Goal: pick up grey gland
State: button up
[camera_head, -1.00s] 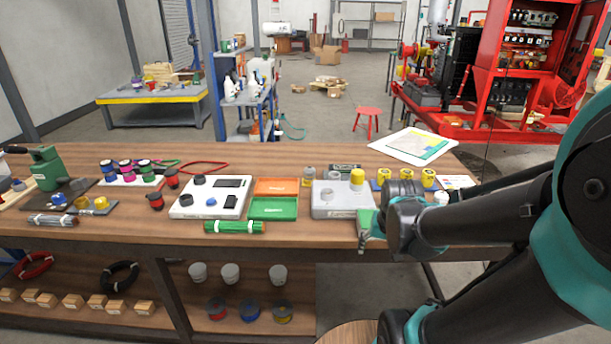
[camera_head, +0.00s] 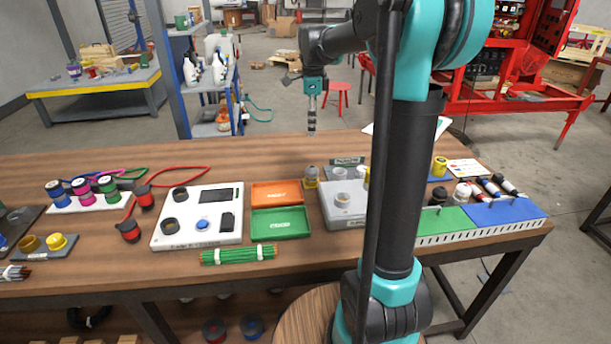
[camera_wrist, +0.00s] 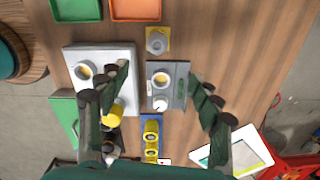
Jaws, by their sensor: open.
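A grey gland (camera_head: 311,176) stands on a small yellow pad on the bench, left of the grey box (camera_head: 336,215). In the wrist view the grey gland (camera_wrist: 157,42) shows from above, above and just left of the grey plate (camera_wrist: 181,98). My gripper (camera_head: 312,125) hangs fingers down, high up, appearing beyond the bench's back edge in the head view. In the wrist view my gripper (camera_wrist: 160,77) is open and empty, its fingers on either side of the grey plate. The gland lies ahead of the fingertips, not between them.
The grey plate carries a ring-shaped part (camera_wrist: 162,79) and a white cap (camera_wrist: 160,104). A yellow part (camera_wrist: 114,112) is by the left finger. Orange (camera_head: 278,194) and green (camera_head: 281,222) trays lie left of the grey box. My arm hides part of the bench to its right.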

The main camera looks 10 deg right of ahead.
send_over(312, 167)
jog(key=f, duration=1)
jog(key=shift+w+f, duration=0.3)
jog(key=shift+s+f, duration=0.15)
jog(key=shift+f, duration=1.35)
jog(key=shift+s+f, duration=0.1)
jog(key=shift+f, duration=1.35)
jog(key=c, duration=1.4)
